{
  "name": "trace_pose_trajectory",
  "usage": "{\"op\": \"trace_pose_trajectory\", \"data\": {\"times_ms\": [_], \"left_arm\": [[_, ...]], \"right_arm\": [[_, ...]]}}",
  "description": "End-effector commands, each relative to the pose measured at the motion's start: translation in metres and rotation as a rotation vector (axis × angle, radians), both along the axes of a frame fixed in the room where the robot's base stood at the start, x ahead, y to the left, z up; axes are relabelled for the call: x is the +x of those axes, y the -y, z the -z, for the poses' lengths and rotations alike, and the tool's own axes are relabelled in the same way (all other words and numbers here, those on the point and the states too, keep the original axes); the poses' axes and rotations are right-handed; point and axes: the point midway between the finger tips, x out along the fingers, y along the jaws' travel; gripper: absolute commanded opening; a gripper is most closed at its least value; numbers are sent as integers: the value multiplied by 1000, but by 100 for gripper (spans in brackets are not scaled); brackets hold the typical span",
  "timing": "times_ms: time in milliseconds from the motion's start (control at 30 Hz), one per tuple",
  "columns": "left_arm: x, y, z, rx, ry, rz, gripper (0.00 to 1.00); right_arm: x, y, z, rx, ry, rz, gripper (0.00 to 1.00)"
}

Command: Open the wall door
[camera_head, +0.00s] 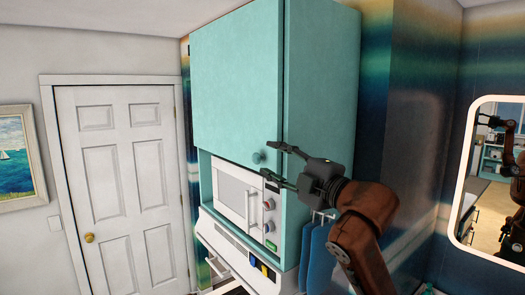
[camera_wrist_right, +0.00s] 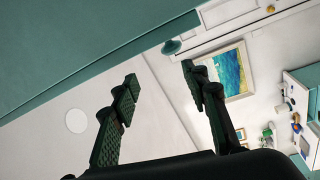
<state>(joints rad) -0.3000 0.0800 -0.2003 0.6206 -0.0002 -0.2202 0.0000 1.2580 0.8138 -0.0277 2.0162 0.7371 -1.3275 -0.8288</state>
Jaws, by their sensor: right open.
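The teal wall cabinet door (camera_head: 235,85) is high above the microwave and looks shut. Its round blue-green knob (camera_head: 258,157) sits near the lower right corner. My right gripper (camera_head: 271,161) is open and comes in from the right, with its fingertips close to the knob, one above and one below its height. In the right wrist view the knob (camera_wrist_right: 172,47) shows just beyond the open fingers (camera_wrist_right: 160,74), apart from them, with nothing held. The teal door (camera_wrist_right: 90,45) fills the upper left there. My left gripper is not in view.
A white microwave (camera_head: 238,196) stands in the niche below the cabinet door, above an oven (camera_head: 235,245). A blue towel (camera_head: 316,255) hangs at right. A white panelled room door (camera_head: 125,185) is shut at left. A mirror (camera_head: 488,190) is on the right wall.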

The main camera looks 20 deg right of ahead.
Motion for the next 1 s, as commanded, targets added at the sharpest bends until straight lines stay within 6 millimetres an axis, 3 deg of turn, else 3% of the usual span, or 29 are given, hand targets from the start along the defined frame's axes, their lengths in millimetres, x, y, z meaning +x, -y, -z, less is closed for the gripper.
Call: {"op": "trace_pose_trajectory", "data": {"times_ms": [200, 700, 1000], "left_arm": [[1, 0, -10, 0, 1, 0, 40], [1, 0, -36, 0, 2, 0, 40], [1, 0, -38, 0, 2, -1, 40]], "right_arm": [[-2, 8, 12, -226, -49, 45, 42], [60, -14, 12, -238, -53, 45, 42], [69, -18, 14, -238, -51, 45, 42]]}}
